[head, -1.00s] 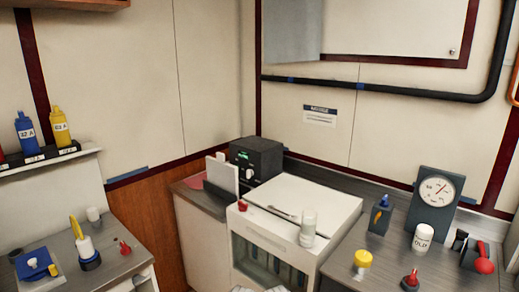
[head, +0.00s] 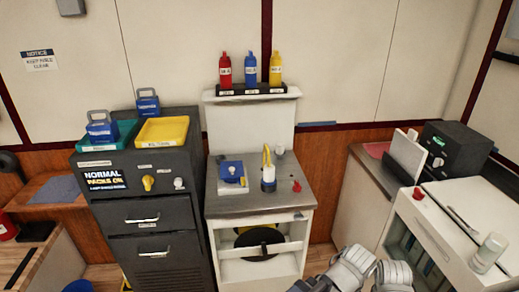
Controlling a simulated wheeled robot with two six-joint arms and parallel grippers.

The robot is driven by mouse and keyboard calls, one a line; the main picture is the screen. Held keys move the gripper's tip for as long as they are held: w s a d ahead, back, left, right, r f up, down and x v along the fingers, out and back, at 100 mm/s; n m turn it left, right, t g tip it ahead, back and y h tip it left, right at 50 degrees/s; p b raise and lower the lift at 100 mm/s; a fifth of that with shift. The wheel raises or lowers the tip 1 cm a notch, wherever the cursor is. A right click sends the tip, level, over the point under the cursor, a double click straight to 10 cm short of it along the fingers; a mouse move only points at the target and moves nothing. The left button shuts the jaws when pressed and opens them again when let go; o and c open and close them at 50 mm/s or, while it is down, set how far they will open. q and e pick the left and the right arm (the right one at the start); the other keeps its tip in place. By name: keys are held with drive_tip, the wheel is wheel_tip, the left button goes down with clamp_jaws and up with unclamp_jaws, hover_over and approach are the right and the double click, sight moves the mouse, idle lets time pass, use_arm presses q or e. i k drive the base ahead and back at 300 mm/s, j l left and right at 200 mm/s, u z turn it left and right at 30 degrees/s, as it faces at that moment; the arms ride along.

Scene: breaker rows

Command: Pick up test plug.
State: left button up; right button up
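No label in view names the test plug, so I cannot tell for sure which thing it is. White and grey links of my own arm show at the bottom edge, right of the middle bench. No fingertips of either gripper can be made out.
Red, blue and yellow bottles (head: 250,70) stand on the shelf above the bench. A dark cabinet (head: 150,220) with green and yellow trays (head: 163,132) is at left. A white cabinet (head: 440,235) with a glass jar (head: 489,253) is at right. Wooden floor shows between them.

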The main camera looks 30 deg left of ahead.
sight(280, 152)
drive_tip(key=u, duration=0.9)
drive_tip(key=i+l+u, duration=0.1)
drive_tip(key=i+u, duration=0.25)
drive_tip(key=i, duration=0.1)
